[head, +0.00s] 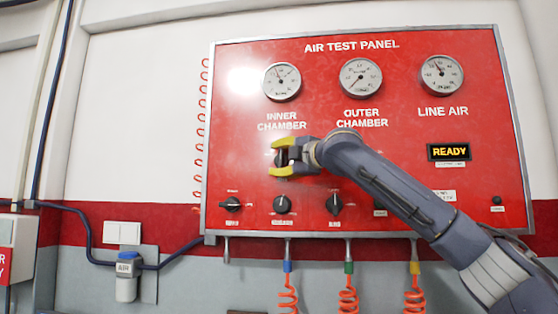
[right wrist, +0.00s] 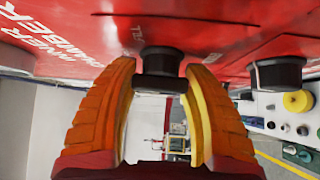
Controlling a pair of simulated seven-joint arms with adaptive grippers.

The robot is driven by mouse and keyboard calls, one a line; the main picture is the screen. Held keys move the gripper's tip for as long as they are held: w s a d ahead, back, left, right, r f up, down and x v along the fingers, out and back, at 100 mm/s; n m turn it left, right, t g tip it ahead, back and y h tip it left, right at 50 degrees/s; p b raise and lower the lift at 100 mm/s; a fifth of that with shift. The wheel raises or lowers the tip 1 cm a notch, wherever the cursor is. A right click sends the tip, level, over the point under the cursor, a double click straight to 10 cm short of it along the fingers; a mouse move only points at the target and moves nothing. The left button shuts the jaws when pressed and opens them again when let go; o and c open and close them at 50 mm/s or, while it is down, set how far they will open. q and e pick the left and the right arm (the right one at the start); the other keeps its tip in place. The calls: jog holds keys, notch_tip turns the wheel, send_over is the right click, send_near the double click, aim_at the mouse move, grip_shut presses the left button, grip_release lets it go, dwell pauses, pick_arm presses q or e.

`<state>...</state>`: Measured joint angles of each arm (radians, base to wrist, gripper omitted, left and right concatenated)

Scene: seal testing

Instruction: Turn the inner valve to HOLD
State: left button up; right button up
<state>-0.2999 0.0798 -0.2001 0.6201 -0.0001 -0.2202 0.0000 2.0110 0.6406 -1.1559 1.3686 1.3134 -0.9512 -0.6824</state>
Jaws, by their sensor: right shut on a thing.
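The red air test panel (head: 400,205) hangs on the wall in the head view. The inner valve (right wrist: 162,72) is a dark knob under the INNER CHAMBER label. My right gripper (head: 284,157) reaches in from the right, and its yellow fingers are shut on this knob, one above and one below. In the right wrist view, the fingers of the right gripper (right wrist: 160,85) stand either side of the knob. The pointer direction and most of the position markings are hidden by the gripper. My left gripper is not in view.
Three lower knobs, left (head: 232,204), middle (head: 282,204) and right (head: 335,203), sit just below my gripper. A second dark knob (right wrist: 277,73) is close by in the wrist view. Three gauges are above, and the display (head: 449,152) reads READY. Orange coiled hoses hang below.

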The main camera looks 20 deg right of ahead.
jog(key=shift+f+n+g, duration=0.1)
jog(key=shift+n+g, duration=0.3)
dwell(0.3)
jog(key=o, duration=1.2)
jog(key=shift+o, duration=0.2)
jog(key=v, duration=1.2)
jog(key=shift+s+a, duration=0.1)
